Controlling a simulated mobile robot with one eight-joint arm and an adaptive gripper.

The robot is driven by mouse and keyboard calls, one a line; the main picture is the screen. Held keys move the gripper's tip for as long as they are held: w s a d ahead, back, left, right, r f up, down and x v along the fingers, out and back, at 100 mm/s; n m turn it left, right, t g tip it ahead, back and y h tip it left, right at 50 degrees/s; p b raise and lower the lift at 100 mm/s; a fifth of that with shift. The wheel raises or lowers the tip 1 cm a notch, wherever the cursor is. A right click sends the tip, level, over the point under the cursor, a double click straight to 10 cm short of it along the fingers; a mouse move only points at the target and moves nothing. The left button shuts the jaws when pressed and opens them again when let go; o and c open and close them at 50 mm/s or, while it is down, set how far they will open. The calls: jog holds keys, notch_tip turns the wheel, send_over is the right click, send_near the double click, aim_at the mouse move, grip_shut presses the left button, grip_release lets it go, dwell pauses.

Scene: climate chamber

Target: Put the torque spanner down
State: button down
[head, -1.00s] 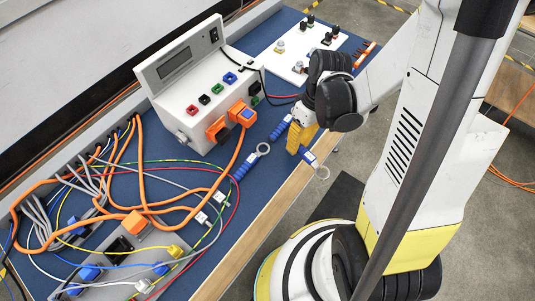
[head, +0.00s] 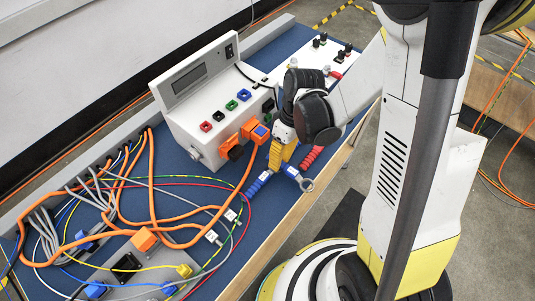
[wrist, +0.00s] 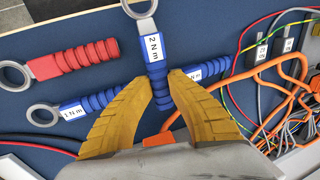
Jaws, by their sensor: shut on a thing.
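My gripper (head: 283,152) is shut on the blue handle of a torque spanner (wrist: 155,50) labelled 2 N m, also in the head view (head: 291,172). Its ring end points away from the gripper, over the table's front edge in the picture. In the wrist view the yellow fingers (wrist: 168,95) close on the ribbed handle. A blue 1 N m spanner (wrist: 95,102) lies to the left. Another blue spanner (wrist: 216,67) lies to the right, partly hidden behind the held one. A red spanner (wrist: 80,60) lies at upper left. I cannot tell whether the held spanner touches the table.
The blue table (head: 240,220) has a wooden front edge. A white instrument box (head: 205,105) with an orange plug stands beside the gripper. Orange and thin coloured cables (head: 150,190) spread across the left of the table. Bare blue surface shows around the spanners.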

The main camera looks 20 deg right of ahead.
aim_at(265, 162)
jog(key=w+a, duration=0.1)
jog(key=w+a+b, duration=0.1)
jog(key=w, duration=0.1)
jog(key=shift+w+a+f, duration=0.3)
jog(key=shift+w+a, duration=0.05)
jog(key=shift+a, duration=0.05)
jog(key=shift+f+b, duration=0.1)
jog(key=shift+b, duration=0.25)
jog(key=shift+s+d, duration=0.1)
jog(key=shift+f+b, duration=0.35)
jog(key=shift+b, duration=0.05)
jog(key=c, duration=1.4)
grip_release()
jog(key=shift+r, duration=0.15)
